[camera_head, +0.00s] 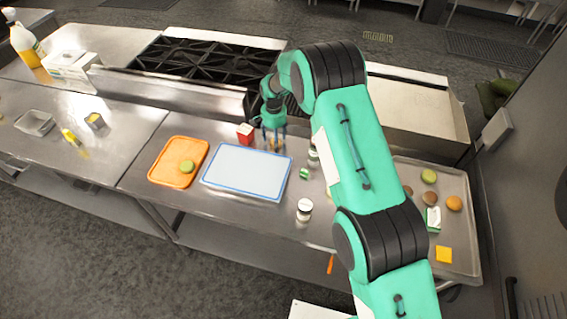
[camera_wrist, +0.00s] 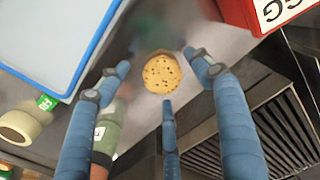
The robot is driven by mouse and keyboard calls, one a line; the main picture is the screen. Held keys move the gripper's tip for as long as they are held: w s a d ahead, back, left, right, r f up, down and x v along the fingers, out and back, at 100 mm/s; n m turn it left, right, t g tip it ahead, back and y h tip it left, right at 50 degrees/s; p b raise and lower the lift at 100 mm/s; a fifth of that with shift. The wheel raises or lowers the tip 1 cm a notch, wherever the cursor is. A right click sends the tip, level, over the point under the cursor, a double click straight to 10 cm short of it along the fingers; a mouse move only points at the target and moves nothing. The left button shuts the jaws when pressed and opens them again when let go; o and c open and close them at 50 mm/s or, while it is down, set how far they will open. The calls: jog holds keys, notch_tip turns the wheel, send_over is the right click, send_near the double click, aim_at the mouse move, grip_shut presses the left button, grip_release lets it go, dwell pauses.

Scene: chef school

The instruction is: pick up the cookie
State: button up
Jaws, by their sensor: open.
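The cookie (camera_wrist: 162,74) is round and tan with dark specks, and in the wrist view it shows in the middle, between my fingertips. It rests on or near the steel counter, with my gripper (camera_wrist: 160,80) above it. The blue fingers are spread apart and none visibly touches the cookie. In the head view my gripper (camera_head: 273,138) points down at the counter's back edge, behind the white board. The cookie is mostly hidden by the fingers there.
A red box (camera_head: 245,133) stands left of my gripper. A blue-rimmed white board (camera_head: 245,172) lies in front, beside an orange tray (camera_head: 159,178). A jar (camera_head: 304,209) stands right of the board. The stove (camera_head: 200,60) is behind. A metal tray (camera_head: 462,226) holds several foods.

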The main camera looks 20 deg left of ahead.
jog(key=shift+f, duration=0.15)
dwell(0.5)
jog(key=c, duration=1.2)
notch_tip(320, 180, up, 9)
jog(key=b, duration=0.1)
jog(key=shift+w, duration=0.35)
jog(key=shift+a, duration=0.1)
